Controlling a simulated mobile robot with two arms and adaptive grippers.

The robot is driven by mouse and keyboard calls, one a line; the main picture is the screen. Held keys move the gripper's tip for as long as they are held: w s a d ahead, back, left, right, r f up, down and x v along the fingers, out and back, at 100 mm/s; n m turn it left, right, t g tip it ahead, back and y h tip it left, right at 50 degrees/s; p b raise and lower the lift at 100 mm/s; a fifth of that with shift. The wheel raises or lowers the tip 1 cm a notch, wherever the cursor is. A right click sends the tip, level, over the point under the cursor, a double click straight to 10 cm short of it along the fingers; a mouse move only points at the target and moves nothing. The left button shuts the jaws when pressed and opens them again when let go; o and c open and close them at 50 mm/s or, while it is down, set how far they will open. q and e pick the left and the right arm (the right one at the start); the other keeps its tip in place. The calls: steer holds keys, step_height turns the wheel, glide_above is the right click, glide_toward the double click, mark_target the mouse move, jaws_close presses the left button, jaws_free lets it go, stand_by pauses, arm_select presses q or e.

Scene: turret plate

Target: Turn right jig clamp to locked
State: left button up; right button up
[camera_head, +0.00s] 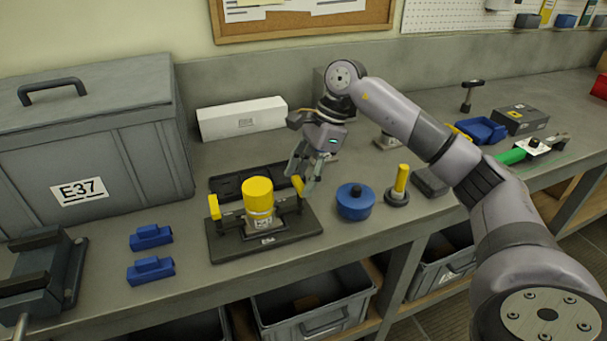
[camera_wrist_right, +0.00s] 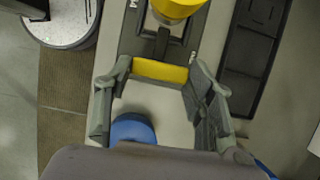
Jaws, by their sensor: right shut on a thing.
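The jig (camera_head: 284,237) is a dark plate on the bench, with a yellow cylinder (camera_head: 257,194) standing in its middle. The right jig clamp has a yellow handle (camera_head: 298,185) at the jig's right side; the handle also shows in the right wrist view (camera_wrist_right: 161,72). My right gripper (camera_head: 302,180) reaches down over it and is shut on this handle, one finger at each end of it in the wrist view (camera_wrist_right: 160,75). The left clamp's yellow handle (camera_head: 214,206) stands up at the jig's left side. My left gripper is not in view.
A blue round knobbed part (camera_head: 356,203) and a yellow peg on a dark base (camera_head: 400,182) stand right of the jig. Blue blocks (camera_head: 151,238) lie to the left, near a large grey case (camera_head: 95,150). A dark tray (camera_head: 225,184) lies behind the jig.

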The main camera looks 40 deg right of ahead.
steer(key=o, duration=1.2)
steer(key=shift+c, duration=0.2)
steer(key=shift+r, duration=0.1)
steer(key=v, duration=1.2)
